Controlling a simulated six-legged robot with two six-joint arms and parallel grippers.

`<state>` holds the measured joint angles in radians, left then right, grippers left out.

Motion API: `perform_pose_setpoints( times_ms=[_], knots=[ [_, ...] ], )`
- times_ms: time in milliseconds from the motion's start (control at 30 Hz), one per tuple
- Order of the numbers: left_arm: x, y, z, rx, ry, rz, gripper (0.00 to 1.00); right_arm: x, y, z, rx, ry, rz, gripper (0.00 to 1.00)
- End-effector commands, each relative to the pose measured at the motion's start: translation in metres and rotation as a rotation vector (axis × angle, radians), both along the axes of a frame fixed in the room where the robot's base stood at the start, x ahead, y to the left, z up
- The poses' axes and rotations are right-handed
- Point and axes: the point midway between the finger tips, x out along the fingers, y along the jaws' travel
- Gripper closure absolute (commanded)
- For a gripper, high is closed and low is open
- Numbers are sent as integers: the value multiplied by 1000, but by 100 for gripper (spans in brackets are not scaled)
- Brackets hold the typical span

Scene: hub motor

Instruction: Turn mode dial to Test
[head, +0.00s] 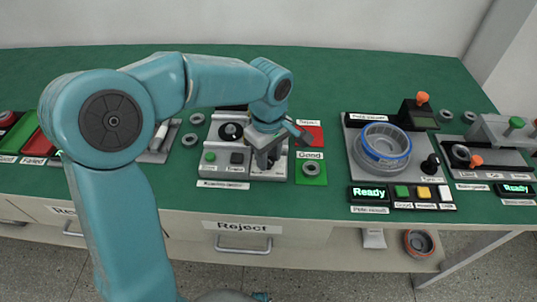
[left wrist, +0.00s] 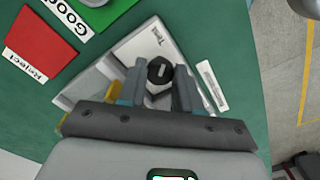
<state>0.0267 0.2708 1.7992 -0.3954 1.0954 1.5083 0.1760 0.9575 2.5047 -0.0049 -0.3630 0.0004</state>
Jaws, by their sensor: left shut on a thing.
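The black mode dial (left wrist: 160,70) with a white pointer mark is between the two fingers of my left gripper (left wrist: 158,88) in the left wrist view. The fingers are shut on its sides. A small label (left wrist: 157,37), apparently reading Test, is on the grey panel just beyond the dial. The pointer's exact setting is hard to read. In the head view my left gripper (head: 266,160) points down at the right part of the grey control panel (head: 222,172), and hides the dial there. My right gripper is not in view.
On the same panel are a round black knob (head: 231,131), a green button (head: 210,156) and a black button (head: 237,157). Red (head: 312,136) and green (head: 311,172) pads lie close to the right. A blue-ringed motor fixture (head: 383,146) stands farther right.

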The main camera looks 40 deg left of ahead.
Motion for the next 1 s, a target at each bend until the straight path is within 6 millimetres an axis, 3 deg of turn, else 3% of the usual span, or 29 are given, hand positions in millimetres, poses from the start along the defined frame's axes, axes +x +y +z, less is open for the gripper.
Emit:
perform_pose_setpoints(
  times_ms=[333, 367, 433, 767, 867, 1000],
  knots=[
    [1, 2, 2, 4, -7, 5, 97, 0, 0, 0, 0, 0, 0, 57],
    [1, 2, 2, 4, -7, 5, 63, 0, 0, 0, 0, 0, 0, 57],
    [1, 2, 2, 3, -6, 4, 41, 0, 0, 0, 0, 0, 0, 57],
    [1, 1, 3, 2, -2, 3, 41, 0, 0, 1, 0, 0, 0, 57],
    [1, 0, 14, 1, -3, 3, 41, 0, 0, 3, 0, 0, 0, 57],
    [1, 1, 46, 1, -7, 3, 41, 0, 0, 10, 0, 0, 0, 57]
  ],
)
